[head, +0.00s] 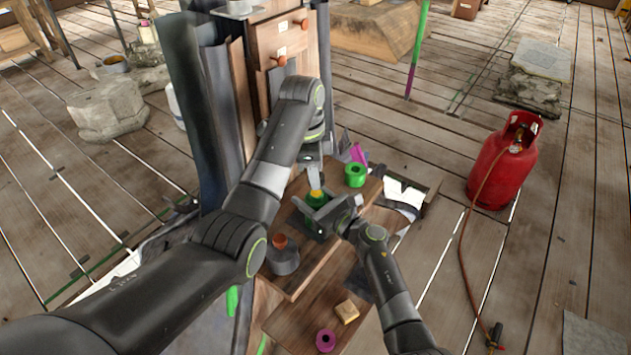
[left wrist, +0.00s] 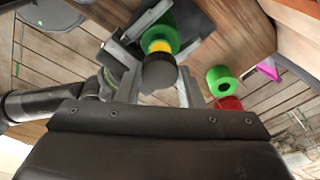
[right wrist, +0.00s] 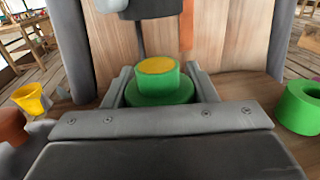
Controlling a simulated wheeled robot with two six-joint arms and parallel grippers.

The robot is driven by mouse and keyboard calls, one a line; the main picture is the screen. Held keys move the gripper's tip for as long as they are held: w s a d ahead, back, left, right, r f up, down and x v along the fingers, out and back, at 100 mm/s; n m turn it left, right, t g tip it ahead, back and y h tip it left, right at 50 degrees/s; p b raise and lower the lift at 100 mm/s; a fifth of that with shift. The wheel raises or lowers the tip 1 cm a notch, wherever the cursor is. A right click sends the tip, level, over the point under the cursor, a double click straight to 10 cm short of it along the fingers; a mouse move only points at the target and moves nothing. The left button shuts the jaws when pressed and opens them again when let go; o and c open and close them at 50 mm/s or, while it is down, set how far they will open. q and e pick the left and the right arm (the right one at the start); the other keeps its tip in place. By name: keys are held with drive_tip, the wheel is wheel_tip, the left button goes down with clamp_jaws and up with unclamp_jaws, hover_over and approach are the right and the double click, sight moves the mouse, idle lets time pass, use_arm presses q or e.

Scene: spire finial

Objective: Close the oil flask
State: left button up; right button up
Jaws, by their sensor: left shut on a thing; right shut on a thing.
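The oil flask is green with a yellow top (head: 317,196); it stands upright on the wooden bench. It also shows in the right wrist view (right wrist: 160,92) and the left wrist view (left wrist: 165,25). My right gripper (head: 324,213) is shut on the flask's green body, a finger on each side. My left gripper (head: 314,170) is above the flask, pointing down, shut on a dark grey round stopper (left wrist: 158,72). In the right wrist view the stopper (right wrist: 150,8) has a thin stem hanging down, seemingly above or behind the flask's top. Whether it touches the flask I cannot tell.
A green ring (head: 355,175) stands at the bench's back right. A dark pot (head: 283,256) with a brown top is left of the flask. A yellow block (head: 347,311) and a pink ring (head: 326,340) lie in front. A wooden drawer cabinet (head: 282,38) rises behind.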

sight(316, 192)
use_arm(q)
drive_tip(key=shift+f, duration=1)
drive_tip(key=shift+f, duration=0.1)
drive_tip(key=shift+f, duration=0.75)
drive_tip(key=shift+f, duration=0.6)
drive_tip(key=m, duration=0.5)
drive_tip(key=shift+w+m+g, duration=0.1)
drive_tip(key=shift+m+g, duration=0.3)
drive_tip(key=m, duration=0.4)
drive_tip(key=shift+m+y, duration=0.3)
drive_tip(key=shift+m, duration=0.1)
drive_tip(key=m, duration=0.4)
drive_tip(key=shift+d+m+g+y, duration=0.1)
drive_tip(key=shift+m+g+y, duration=0.2)
drive_tip(key=m, duration=0.5)
drive_tip(key=shift+w+y, duration=0.1)
drive_tip(key=shift+y, duration=0.2)
